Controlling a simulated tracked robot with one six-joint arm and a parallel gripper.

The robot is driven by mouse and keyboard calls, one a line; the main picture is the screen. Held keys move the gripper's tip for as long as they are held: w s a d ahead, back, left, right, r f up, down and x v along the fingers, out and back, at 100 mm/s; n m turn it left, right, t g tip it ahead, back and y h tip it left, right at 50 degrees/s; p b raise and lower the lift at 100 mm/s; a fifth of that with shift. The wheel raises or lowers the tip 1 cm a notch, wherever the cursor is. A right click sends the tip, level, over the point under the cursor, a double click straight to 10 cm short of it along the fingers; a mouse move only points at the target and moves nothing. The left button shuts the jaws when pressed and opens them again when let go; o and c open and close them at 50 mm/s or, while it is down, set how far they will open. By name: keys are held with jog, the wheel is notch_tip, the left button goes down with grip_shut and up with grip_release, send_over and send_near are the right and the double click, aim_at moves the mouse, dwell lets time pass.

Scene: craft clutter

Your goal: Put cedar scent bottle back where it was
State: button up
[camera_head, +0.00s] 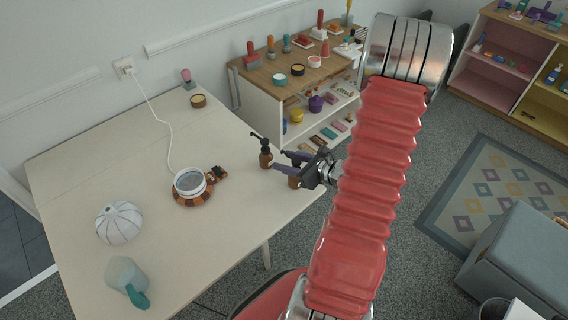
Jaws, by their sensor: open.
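Two small brown bottles stand near the right edge of the pale table. One bottle (265,160) has a black pump top and stands upright just left of my gripper's fingertips. The other bottle (294,182) is partly hidden beneath my gripper, so its top does not show clearly. I cannot read labels, so I cannot tell which is the cedar scent bottle. My gripper (279,160) is open, with its two purple-grey fingers pointing left over the table edge. No object shows clearly between the fingers.
A crowded craft shelf (262,84) stands behind. The table's middle front is clear.

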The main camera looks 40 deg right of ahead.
jog(key=shift+r, duration=0.15)
jog(key=v, duration=1.2)
dwell(0.6)
jog(key=w+a+r+n+g+y, duration=0.15)
jog(key=a+r+n+g, duration=0.25)
jog(key=a+n, duration=0.6)
jog(key=w+a+r+n+g+y, duration=0.1)
jog(key=a+r+n+g+y, duration=0.25)
jog(key=a+n, duration=0.6)
jog(key=s+a+r+n+h, duration=0.2)
jog(key=a+r+n+h, duration=0.1)
jog(key=a+r+n, duration=0.2)
jog(key=s+a+r+n+h, duration=0.2)
jog(key=a+r+n+h, duration=0.2)
jog(key=r+n, duration=0.3)
jog(key=shift+s+a+r+n, duration=0.3)
jog(key=shift+a+n, duration=0.55)
jog(key=shift+n, duration=0.4)
